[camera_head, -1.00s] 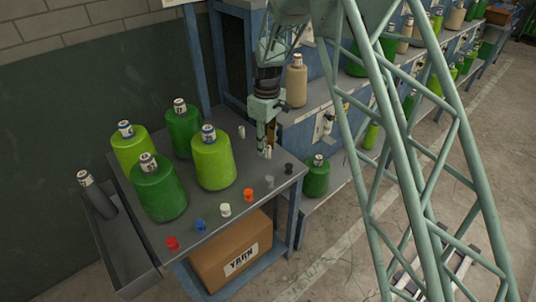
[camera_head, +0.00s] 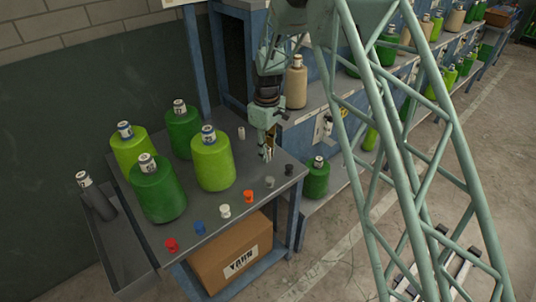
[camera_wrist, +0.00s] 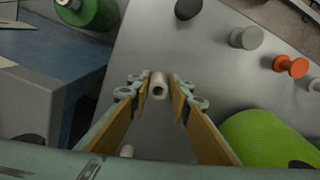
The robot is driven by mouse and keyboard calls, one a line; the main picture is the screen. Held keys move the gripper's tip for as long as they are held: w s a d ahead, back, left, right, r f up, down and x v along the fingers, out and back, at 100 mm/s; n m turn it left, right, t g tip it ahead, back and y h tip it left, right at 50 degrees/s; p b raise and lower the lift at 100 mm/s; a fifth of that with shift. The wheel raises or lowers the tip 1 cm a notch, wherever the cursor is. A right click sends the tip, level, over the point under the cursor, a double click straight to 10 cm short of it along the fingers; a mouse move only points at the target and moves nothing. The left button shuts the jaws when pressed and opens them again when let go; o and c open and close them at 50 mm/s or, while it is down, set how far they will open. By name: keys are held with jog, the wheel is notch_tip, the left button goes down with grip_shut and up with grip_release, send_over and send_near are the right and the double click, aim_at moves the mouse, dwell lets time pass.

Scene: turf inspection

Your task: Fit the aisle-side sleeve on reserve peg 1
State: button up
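My gripper (camera_wrist: 160,82) points down over the grey table, its fingers apart. A small white sleeve (camera_wrist: 159,88) stands upright between the fingertips, with a narrow gap showing at its sides. I cannot tell which thing is reserve peg 1.
Several green yarn cones (camera_head: 212,162) stand left of my gripper. Small spool-shaped pieces line the front edge, including orange (camera_head: 249,196), grey (camera_head: 269,182) and black (camera_head: 289,169). A dark tube (camera_head: 97,199) leans in the left side tray. A rack with cones stands behind at the right.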

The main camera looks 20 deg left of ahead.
jog(key=c, duration=0.3)
jog(key=shift+r, duration=0.15)
jog(key=shift+r+p, duration=1.1)
jog(key=shift+r, duration=3.75)
jog(key=w+d+f+m, duration=0.1)
jog(key=d+f+m, duration=0.25)
jog(key=d, duration=0.85)
jog(key=d+f+m, duration=0.3)
jog(key=d+m, duration=0.1)
jog(key=d, duration=0.8)
jog(key=s+d+f+m, duration=0.1)
jog(key=s+d+m, duration=0.1)
jog(key=d, duration=0.5)
jog(key=s+d+f+m, duration=0.1)
jog(key=s+d+m, duration=0.2)
jog(key=d, duration=0.5)
jog(key=s+d+f+m, duration=0.2)
jog(key=d, duration=0.6)
jog(key=shift+s, duration=0.35)
